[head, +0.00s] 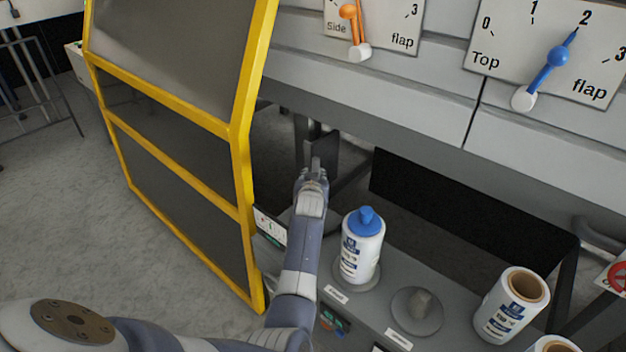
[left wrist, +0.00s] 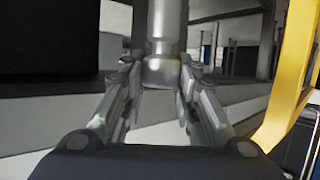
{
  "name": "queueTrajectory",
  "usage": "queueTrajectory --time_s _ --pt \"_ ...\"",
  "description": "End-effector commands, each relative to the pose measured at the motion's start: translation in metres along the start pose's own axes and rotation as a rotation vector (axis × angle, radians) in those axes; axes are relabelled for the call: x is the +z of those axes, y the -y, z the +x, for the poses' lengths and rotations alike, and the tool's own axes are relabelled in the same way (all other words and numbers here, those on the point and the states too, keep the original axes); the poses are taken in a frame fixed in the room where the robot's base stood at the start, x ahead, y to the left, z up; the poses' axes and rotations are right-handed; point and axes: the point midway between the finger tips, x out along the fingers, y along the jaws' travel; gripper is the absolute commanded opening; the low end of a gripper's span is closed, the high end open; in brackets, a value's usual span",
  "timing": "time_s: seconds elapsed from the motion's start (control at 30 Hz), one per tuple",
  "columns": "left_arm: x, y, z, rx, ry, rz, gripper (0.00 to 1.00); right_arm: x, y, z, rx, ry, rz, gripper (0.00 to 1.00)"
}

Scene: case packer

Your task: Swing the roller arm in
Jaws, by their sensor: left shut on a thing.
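My left gripper (head: 315,172) reaches into the opening under the grey machine front, just right of the yellow-framed guard. In the left wrist view its two fingers (left wrist: 160,95) are closed on either side of a grey vertical cylinder with a rounded lower end, which looks like part of the roller arm (left wrist: 163,70). In the head view only a small grey tip shows above the fingers, beside a dark upright plate. The rest of the roller arm is hidden or too dark to make out. My right gripper is in neither view.
The yellow-framed guard (head: 240,165) stands close left of my arm. A white bottle with a blue cap (head: 362,248) stands just right of my forearm on a grey ledge. Side flap and top flap dials (head: 545,50) are above.

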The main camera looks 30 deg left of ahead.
Motion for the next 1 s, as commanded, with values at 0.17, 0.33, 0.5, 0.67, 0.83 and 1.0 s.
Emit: queueTrajectory --time_s 0.17,0.33,0.5,0.67,0.83,1.0 --pt "-0.002 0.0 0.0 0.0 -0.004 -0.003 0.48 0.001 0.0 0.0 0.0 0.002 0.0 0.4" --pt "-0.001 0.001 0.0 0.0 -0.003 -0.002 0.48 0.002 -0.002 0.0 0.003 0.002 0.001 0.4" --pt "-0.005 0.001 -0.001 0.0 -0.004 -0.002 0.48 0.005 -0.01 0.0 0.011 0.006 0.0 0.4" --pt "-0.025 0.001 -0.009 -0.001 -0.008 -0.002 0.48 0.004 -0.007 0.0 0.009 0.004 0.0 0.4" --pt "-0.057 0.0 -0.022 0.0 -0.007 -0.003 0.48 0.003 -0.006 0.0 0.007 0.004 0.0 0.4" --pt "-0.081 0.0 -0.032 0.0 -0.005 -0.003 0.48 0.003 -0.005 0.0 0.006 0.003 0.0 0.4"
